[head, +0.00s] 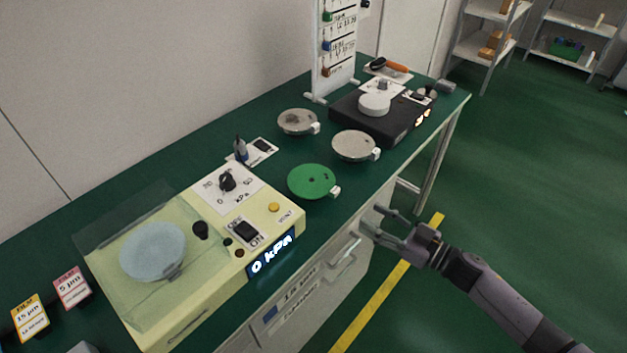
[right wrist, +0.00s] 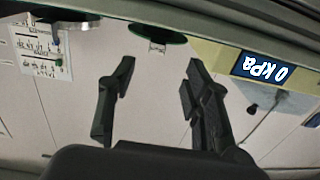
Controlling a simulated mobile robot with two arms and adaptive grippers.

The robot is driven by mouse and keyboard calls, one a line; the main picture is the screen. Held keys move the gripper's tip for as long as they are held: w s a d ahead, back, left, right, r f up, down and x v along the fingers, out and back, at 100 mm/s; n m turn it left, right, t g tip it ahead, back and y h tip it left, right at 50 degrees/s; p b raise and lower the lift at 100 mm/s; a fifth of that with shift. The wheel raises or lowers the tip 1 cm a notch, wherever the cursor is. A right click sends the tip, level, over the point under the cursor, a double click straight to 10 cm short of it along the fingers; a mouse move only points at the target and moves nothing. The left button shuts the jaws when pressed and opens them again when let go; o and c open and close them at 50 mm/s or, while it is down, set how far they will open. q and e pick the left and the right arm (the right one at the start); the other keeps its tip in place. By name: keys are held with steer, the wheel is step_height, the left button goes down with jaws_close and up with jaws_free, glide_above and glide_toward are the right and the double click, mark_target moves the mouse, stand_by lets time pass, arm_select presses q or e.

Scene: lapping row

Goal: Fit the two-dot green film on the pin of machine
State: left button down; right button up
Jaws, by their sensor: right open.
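A green film disc (head: 311,181) with small dark dots and a white tab lies on the green bench top, by the front edge. I cannot count its dots surely. Its green edge (right wrist: 158,33) also shows at the top of the right wrist view. The cream machine (head: 170,322) stands to its left, with a pale blue disc (head: 153,250) under a clear cover and a display reading 0 kPa. A pin on it cannot be told for sure. My right gripper (head: 372,220) is open and empty, in front of the bench, below and right of the green disc. My left gripper is out of view.
Two grey discs with tabs (head: 297,122) (head: 355,146) lie behind the green one. A black machine (head: 394,128) with a white round top stands at the back right. Yellow (head: 30,317) and pink (head: 72,288) labelled blocks stand at the left. Drawers are under the bench.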

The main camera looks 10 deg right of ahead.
mark_target(337, 194)
steer(key=shift+r+p+x, duration=0.15)
steer(key=shift+p+x, duration=0.1)
steer(key=shift+x, duration=2.25)
steer(key=shift+r+p+x, duration=0.15)
steer(key=shift+p+x, duration=0.05)
steer(key=shift+x, duration=2.35)
steer(key=shift+w+d, duration=0.1)
steer(key=shift+c, duration=0.4)
jaws_close()
